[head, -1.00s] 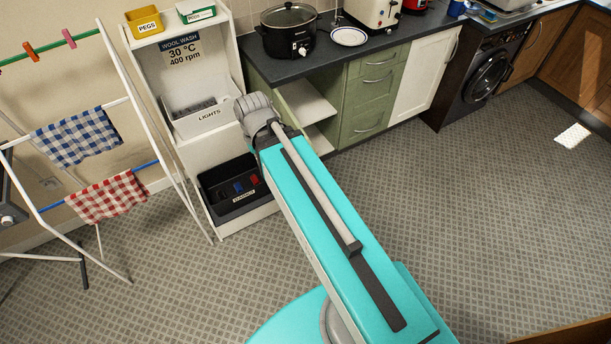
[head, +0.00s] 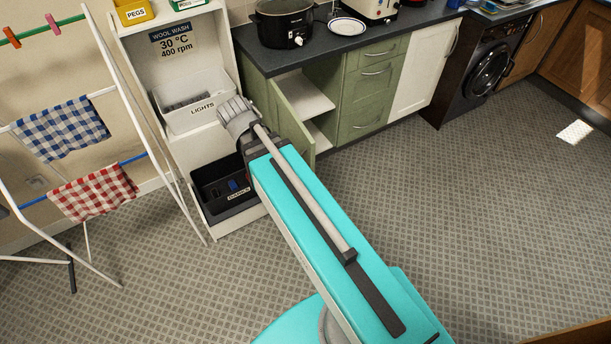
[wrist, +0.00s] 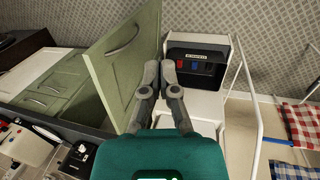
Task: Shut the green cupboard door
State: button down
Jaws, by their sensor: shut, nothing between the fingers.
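The green cupboard door (head: 291,132) stands open, swung out from the cabinet, and white shelves show inside the cupboard. In the wrist view the door (wrist: 126,65) shows its panelled face and a curved metal handle (wrist: 124,41). My gripper (wrist: 160,72) is shut and empty, just right of the door in that view, on its handle side. Its fingers look very close to the door; I cannot tell whether they touch it. In the head view my arm hides the fingers and the lower part of the door.
A white shelf unit (head: 141,62) with a lights bin (head: 198,120) and a dark crate (head: 240,207) stands close left of the door. A drying rack (head: 133,108) is farther left. The worktop (head: 350,56) carries a slow cooker (head: 284,25).

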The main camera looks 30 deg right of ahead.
jog(key=w+d+f+h+b, duration=0.1)
jog(key=w+f+h+b, duration=0.2)
jog(key=f+b, duration=0.6)
jog(key=w+d+f+h+b, duration=0.2)
jog(key=w+f+h+b, duration=0.2)
jog(key=b, duration=1.6)
jog(key=w+d+f+m+h+b, duration=0.1)
jog(key=w+f+h+b, duration=0.3)
jog(key=f+h+b, duration=0.4)
notch_tip(320, 180, down, 7)
jog(key=b, duration=0.7)
jog(key=shift+d+f+g+b, duration=0.15)
jog(key=shift+d+g+b, duration=0.05)
jog(key=shift+g+b, duration=0.15)
jog(key=shift+d, duration=0.15)
jog(key=d, duration=1.3)
jog(key=shift+s+d, duration=0.35)
jog(key=shift+s, duration=0.05)
